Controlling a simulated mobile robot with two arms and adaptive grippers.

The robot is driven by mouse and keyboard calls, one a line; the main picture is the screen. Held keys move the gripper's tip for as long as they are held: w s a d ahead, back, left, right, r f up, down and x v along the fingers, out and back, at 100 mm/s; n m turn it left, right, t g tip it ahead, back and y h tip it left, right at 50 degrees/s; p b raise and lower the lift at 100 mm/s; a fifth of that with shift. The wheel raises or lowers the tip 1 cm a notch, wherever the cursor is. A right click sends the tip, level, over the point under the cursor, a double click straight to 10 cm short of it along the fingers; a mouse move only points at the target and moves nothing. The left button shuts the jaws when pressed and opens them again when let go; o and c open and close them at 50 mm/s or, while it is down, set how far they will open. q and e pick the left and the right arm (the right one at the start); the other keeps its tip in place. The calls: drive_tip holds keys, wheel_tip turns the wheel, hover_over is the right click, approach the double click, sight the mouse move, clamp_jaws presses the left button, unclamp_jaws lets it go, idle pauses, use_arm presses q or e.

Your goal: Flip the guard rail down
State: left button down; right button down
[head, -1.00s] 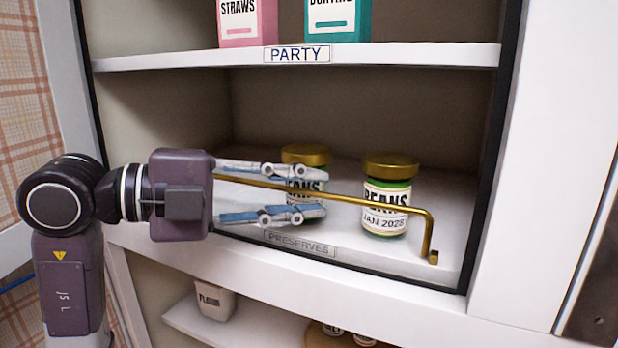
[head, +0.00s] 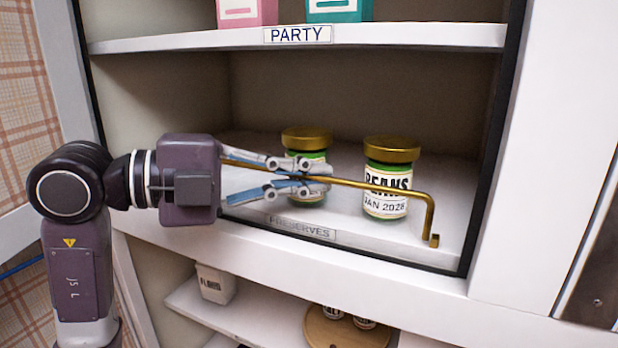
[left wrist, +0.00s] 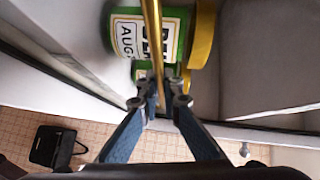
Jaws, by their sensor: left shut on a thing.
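The brass guard rail (head: 385,187) runs across the front of the preserves shelf, standing raised in front of two bean jars. Its right end bends down to a pivot at the shelf's front edge. My left gripper (head: 325,175) is shut on the rail near its middle; its fingers also close around the rail (left wrist: 152,50) in the left wrist view (left wrist: 160,102). The rail's left end is hidden behind my gripper. My right gripper is not in view.
Two green bean jars with gold lids, one right (head: 390,175) and one left (head: 305,142), stand close behind the rail. The party shelf (head: 400,37) is above. A lower shelf holds a flour container (head: 215,284) and a round wooden board (head: 345,332) with small jars.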

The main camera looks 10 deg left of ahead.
use_arm(q)
drive_tip(key=m+h+b, duration=0.1)
drive_tip(key=b, duration=0.2)
drive_tip(key=s+f+m+t+h+b, duration=0.1)
drive_tip(key=b, duration=0.3)
drive_tip(key=s+m+h+b, duration=0.1)
drive_tip(key=m+b, duration=0.1)
drive_tip(key=b, duration=0.1)
drive_tip(key=shift+s+a+f+h, duration=0.2)
drive_tip(key=shift+a+h, duration=0.1)
drive_tip(key=shift+a, duration=0.1)
drive_tip(key=shift+s+r+m+h+b, duration=0.1)
drive_tip(key=shift+s+m+h+b, duration=0.15)
drive_tip(key=shift+m+h+b, duration=0.6)
drive_tip(key=shift+y, duration=0.25)
drive_tip(key=shift+a, duration=0.1)
drive_tip(key=c, duration=2.1)
unclamp_jaws()
drive_tip(key=shift+a, duration=0.1)
drive_tip(key=v, duration=1.1)
drive_tip(key=shift+s+a, duration=0.2)
drive_tip(key=shift+a, duration=0.15)
